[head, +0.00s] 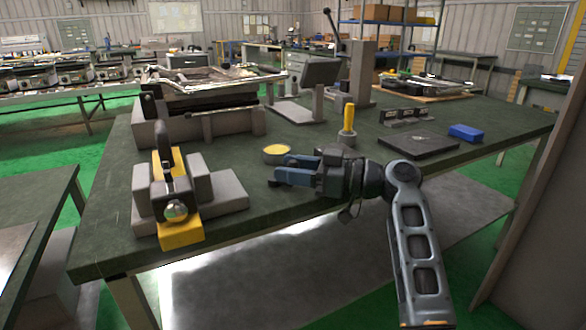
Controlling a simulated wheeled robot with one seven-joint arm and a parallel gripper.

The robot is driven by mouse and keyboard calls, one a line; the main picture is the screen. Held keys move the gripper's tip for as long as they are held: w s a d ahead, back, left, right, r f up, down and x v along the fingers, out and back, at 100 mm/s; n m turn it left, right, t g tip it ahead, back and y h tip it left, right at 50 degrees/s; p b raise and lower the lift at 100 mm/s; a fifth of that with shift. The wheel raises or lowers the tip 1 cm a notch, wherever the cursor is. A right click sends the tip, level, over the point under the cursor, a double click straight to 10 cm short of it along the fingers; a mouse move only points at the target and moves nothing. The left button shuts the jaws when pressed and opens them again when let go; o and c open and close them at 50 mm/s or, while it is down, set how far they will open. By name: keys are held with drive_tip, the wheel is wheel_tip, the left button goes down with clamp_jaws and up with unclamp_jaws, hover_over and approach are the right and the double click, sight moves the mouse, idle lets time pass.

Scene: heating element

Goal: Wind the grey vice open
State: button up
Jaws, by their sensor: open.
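The grey vice (222,187) stands at the left front corner of the dark green bench. It has grey blocks on a grey base, with a yellow bar (181,234) running through it and jutting past the bench's front edge. A round metallic knob (176,211) sits at its near end. A dark upright piece rises between the blocks; I cannot tell whether the jaws grip anything. My gripper (276,171) is to the right of the vice, with blue fingers pointing left toward it. It is open, empty and apart from the vice.
A round tin with yellow contents (277,152) stands just behind my fingers. A yellow-handled tool (348,118) stands upright in a holder. A dark plate (418,147) and a blue block (466,132) lie to the right. A large grey fixture (215,125) stands behind the vice.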

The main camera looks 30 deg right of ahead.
drive_tip(key=shift+v, duration=3.9)
